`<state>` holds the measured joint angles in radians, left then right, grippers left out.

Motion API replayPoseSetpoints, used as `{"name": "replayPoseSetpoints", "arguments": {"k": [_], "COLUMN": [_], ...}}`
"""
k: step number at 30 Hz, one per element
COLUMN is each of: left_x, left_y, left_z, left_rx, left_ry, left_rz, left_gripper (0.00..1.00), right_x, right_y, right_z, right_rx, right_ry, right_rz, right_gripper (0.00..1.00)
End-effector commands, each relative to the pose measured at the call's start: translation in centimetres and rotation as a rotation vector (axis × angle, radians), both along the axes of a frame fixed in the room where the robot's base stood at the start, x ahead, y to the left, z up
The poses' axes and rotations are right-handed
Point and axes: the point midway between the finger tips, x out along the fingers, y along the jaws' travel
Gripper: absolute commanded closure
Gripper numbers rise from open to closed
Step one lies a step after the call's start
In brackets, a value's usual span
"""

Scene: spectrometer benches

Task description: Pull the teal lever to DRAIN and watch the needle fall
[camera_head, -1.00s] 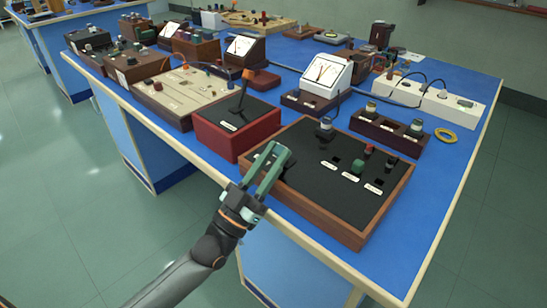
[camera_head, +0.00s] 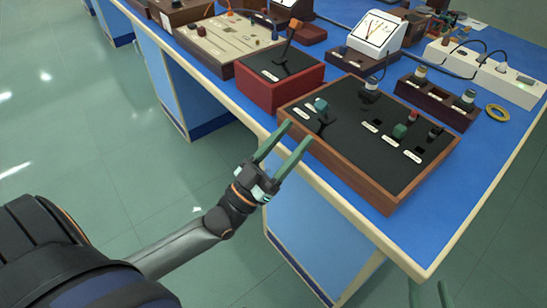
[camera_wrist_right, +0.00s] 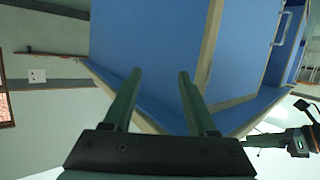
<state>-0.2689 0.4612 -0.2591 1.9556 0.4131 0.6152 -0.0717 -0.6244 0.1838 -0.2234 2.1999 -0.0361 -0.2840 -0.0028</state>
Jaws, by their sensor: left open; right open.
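The teal lever (camera_head: 321,105) stands at the left of a black panel in a wooden-framed box (camera_head: 357,172). Its knob leans up and left from its base, near a small white label too small to read. My left gripper (camera_head: 297,135) is open and empty at the box's front left edge, apart from the lever. A white meter (camera_head: 378,31) with a needle stands behind the box; its reading is unclear. My right gripper (camera_head: 429,290) shows only its fingers at the bottom right, off the bench; it is open and empty in the right wrist view (camera_wrist_right: 160,74).
A green knob (camera_head: 400,131) and other controls are on the panel's right. A yellow ring (camera_head: 497,113) lies at the right. Blue bench surface is bare in front.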

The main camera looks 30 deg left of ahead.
Motion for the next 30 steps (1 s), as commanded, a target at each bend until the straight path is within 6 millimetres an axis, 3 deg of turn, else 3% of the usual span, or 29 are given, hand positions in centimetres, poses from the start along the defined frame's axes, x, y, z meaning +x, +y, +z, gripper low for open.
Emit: {"name": "replayPoseSetpoints", "arguments": {"k": [3,10,30], "left_x": [-2.0,-4.3,-4.7], "left_y": [0.7,1.5,1.7], "left_z": [-1.6,-3.1,-3.4], "left_rx": [0.001,0.0,-0.001], "left_ry": [0.005,0.001,-0.001], "left_rz": [-0.001,0.0,-0.001], "left_gripper": [0.43,0.43,0.43], "right_x": [0.1,0.3,0.3], "right_y": [0.0,0.1,0.0], "right_z": [0.3,1.0,0.8], "right_rx": [0.002,0.004,0.0], "right_ry": [-0.014,-0.034,-0.032], "right_rz": [0.0,0.002,0.003], "right_gripper": [0.43,0.43,0.43]}}
